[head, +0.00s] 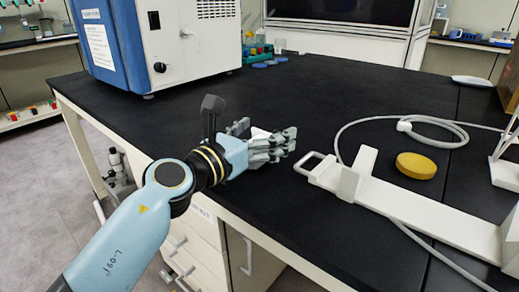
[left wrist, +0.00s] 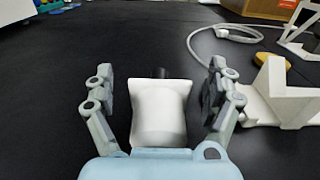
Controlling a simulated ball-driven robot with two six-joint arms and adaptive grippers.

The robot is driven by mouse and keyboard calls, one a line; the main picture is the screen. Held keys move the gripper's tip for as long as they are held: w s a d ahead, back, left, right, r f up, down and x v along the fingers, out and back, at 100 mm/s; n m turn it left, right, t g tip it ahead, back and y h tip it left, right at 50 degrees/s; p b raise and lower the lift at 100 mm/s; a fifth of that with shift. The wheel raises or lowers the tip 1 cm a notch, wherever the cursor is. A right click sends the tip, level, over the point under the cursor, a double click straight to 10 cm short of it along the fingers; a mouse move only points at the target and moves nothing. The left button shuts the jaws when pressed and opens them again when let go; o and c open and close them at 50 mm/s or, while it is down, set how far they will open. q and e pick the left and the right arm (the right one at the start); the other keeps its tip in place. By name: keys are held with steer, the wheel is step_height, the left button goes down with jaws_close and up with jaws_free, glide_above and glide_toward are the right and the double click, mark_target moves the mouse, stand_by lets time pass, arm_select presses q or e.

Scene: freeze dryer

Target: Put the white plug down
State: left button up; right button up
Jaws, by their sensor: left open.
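The white plug (left wrist: 159,112) rests on the black bench top between the spread fingers of my left gripper (left wrist: 160,95). Its dark tip points away from the gripper in the left wrist view. A gap shows between the plug and the fingers on both sides. In the head view my left gripper (head: 268,142) is low over the bench near its front edge, and only a bit of the white plug (head: 259,133) shows behind the fingers. My right gripper is not in view.
A white bracket with a handle (head: 414,208) lies to the right of the gripper. Beyond it are a yellow disc (head: 416,166) and a coiled grey cable (head: 440,122). A blue and white machine (head: 160,45) stands at the back left. The bench middle (head: 310,90) is clear.

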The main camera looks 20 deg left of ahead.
arm_select(q)
steer(key=c, duration=1.4)
steer(key=shift+r, duration=0.2)
